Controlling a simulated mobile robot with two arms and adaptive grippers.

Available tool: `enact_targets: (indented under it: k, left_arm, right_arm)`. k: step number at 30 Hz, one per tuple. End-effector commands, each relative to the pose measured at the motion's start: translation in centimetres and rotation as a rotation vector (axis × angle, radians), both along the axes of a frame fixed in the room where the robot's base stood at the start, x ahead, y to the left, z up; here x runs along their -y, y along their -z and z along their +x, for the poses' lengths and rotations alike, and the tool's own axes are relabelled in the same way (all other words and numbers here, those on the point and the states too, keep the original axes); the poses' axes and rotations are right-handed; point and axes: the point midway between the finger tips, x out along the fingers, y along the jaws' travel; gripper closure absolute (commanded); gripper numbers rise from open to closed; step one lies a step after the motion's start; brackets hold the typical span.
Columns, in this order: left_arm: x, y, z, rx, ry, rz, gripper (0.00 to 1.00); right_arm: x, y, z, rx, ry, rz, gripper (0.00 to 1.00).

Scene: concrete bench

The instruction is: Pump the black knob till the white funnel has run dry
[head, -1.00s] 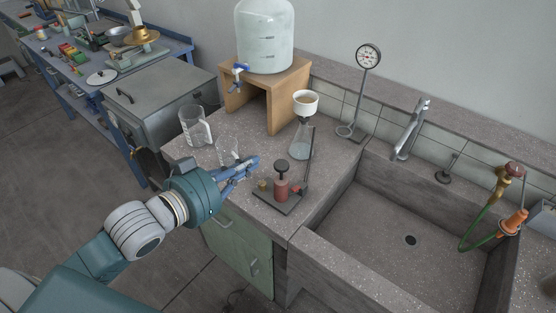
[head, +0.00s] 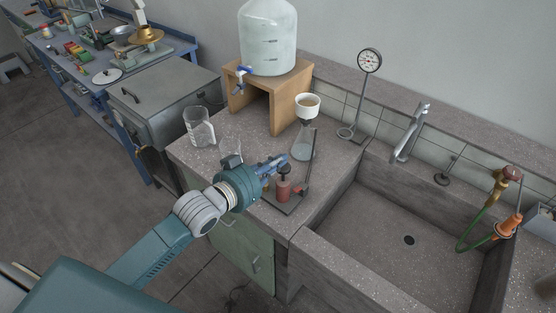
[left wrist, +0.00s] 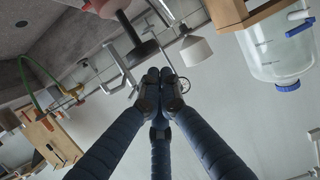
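The pump has a red body (head: 284,190) and a black knob (head: 284,169) on top. It stands on a dark base plate near the bench's front edge. My left gripper (head: 280,160) is at knob height, right beside the knob. In the left wrist view its fingertips (left wrist: 161,84) are together with nothing between them, and the black knob (left wrist: 142,53) shows just beyond them. I cannot tell whether they touch it. The white funnel (head: 308,108) sits upright on a clear flask (head: 302,147) behind the pump; its inside looks tan. My right gripper is out of view.
Glass beakers (head: 199,128) stand at the left. A wooden stand (head: 289,100) carries a large bottle (head: 268,40). The sink (head: 390,225) opens to the right, with a gauge (head: 369,60) behind.

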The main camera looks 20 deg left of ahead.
Motion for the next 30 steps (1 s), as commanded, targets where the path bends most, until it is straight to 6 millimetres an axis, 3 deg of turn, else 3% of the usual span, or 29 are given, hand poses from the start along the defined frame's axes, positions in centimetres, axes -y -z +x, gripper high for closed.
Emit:
enact_targets:
  k: [14, 22, 30]
  left_arm:
    - [0.0, 0.8, -0.1, 0.0, 0.0, 0.0, 1.0]
    - [0.0, 4.8, 0.0, -0.002, 0.0, 0.0, 1.0]
    - [0.0, 4.9, -0.1, -0.004, 0.001, 0.0, 1.0]
  right_arm:
    - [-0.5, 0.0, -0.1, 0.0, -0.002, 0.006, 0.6]
    - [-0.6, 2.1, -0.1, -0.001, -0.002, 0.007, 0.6]
    - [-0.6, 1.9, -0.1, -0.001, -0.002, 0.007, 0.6]
